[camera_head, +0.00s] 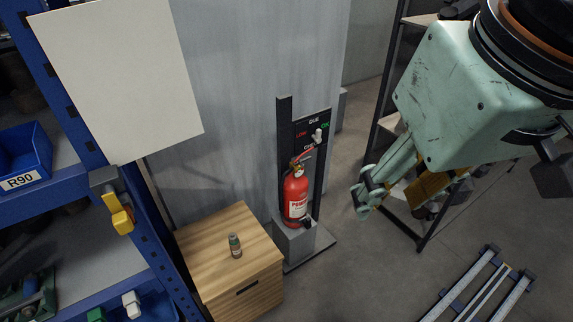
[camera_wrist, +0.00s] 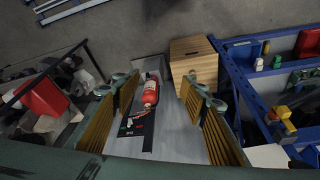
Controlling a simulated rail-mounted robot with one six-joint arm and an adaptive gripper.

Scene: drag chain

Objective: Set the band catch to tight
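A red fire extinguisher (camera_head: 296,195) stands upright on a grey stand (camera_head: 297,240) against a dark upright board (camera_head: 284,130). It also shows in the wrist view (camera_wrist: 151,92). A panel (camera_head: 312,127) with red and green lettering and a small white knob (camera_head: 318,136) is above it. A small black part (camera_head: 307,223) sits low by the extinguisher's base; I cannot tell whether it is the band catch, nor how the catch is set. My gripper (camera_head: 397,197) is in the air right of the extinguisher, empty. In the wrist view my gripper (camera_wrist: 158,90) has its fingers wide apart.
A blue shelf rack (camera_head: 135,195) with a yellow-handled fitting (camera_head: 120,215) is at left. A dark rack (camera_head: 390,100) stands behind my arm. A metal frame (camera_head: 480,290) lies at lower right.

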